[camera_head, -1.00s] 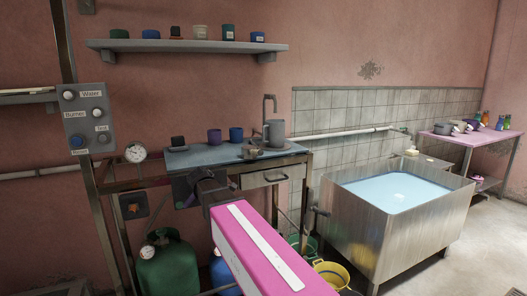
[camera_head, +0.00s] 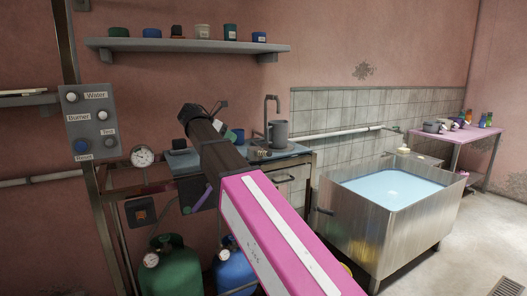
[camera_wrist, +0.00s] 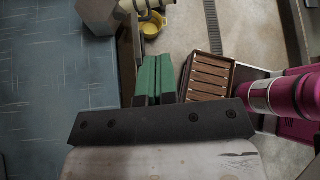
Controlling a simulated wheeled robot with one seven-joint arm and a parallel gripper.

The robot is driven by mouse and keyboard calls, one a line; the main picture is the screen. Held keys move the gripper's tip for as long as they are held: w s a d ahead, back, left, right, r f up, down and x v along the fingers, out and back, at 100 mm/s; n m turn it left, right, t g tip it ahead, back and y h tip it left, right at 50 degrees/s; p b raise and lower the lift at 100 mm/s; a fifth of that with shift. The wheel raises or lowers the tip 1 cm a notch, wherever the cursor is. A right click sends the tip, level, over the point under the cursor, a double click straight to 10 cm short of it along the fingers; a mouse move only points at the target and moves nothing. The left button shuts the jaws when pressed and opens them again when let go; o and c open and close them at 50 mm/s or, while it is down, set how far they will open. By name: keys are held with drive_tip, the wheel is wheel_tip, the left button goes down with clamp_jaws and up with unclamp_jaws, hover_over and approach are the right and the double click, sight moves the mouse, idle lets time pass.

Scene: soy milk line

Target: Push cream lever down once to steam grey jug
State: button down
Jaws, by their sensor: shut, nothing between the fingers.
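The grey jug (camera_head: 278,133) stands upright on the blue counter (camera_head: 182,163), beside a thin bent pipe. My gripper (camera_wrist: 157,57) shows in the wrist view as two green fingers shut together, with nothing between them. In the head view my arm reaches up over the left part of the counter, left of the jug and apart from it. I cannot make out the cream lever in the head view. A pale cream part (camera_wrist: 132,6) shows at the top of the wrist view; I cannot tell whether it is the lever.
A steel tub (camera_head: 385,235) of pale liquid stands right of the counter. A wall panel (camera_head: 90,120) with knobs is at left. A shelf (camera_head: 180,45) with small pots hangs above. A slatted wooden crate (camera_wrist: 208,76) and a yellow bucket (camera_wrist: 152,25) show in the wrist view.

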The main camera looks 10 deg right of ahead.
sight(264, 153)
drive_tip(key=shift+r, duration=0.6)
drive_tip(key=x, duration=1.4)
